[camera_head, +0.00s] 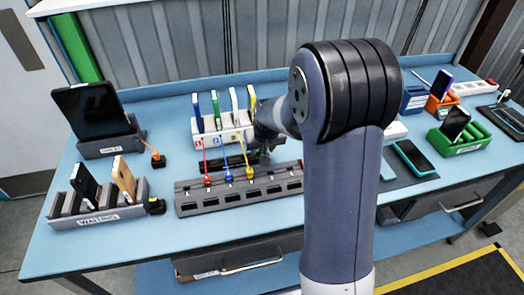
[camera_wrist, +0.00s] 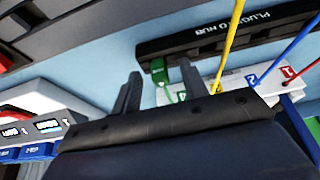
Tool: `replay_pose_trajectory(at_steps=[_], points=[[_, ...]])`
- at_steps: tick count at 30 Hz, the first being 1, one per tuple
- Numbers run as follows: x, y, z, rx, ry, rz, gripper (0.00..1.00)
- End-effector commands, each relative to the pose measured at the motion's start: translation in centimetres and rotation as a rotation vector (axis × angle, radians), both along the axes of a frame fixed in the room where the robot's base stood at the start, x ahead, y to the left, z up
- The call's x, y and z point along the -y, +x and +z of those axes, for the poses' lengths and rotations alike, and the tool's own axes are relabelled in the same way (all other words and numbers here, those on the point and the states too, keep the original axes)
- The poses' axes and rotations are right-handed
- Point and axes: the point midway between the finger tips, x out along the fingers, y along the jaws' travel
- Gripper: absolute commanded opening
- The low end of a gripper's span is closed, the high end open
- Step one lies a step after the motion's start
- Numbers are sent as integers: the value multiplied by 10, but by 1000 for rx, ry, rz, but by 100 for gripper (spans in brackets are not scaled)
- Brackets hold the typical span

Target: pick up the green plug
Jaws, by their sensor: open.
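The green plug (camera_wrist: 158,71) shows in the wrist view at the dark bar's lower edge, with a green cable below it. My gripper (camera_wrist: 159,68) is open, its two fingers pointing toward the bar. The plug appears in the gap between the fingertips, with nothing gripped. I cannot tell how far beyond the tips it is. In the head view, my gripper (camera_head: 262,157) is low behind the grey slotted hub (camera_head: 240,190), partly covered by my arm. I cannot make out the green plug there.
The dark labelled bar (camera_wrist: 215,35) lies close ahead of the fingers. Yellow (camera_wrist: 235,40), blue (camera_wrist: 285,52) and red cables cross nearby. A white numbered stand (camera_head: 207,127) holds upright phones behind. A waiting rack (camera_head: 98,217) stands left; green and orange holders stand right.

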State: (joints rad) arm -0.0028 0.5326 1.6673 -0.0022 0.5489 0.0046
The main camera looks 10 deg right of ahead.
Motion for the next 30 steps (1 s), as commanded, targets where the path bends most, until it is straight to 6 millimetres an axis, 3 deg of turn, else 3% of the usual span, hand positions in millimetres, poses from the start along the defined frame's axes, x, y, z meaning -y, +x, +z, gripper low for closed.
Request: replay_pose_trajectory(at_steps=[16,26,30], points=[[0,0,0,0,0,0,0],[0,0,2,1,0,0,0],[0,1,16,5,0,0,0]])
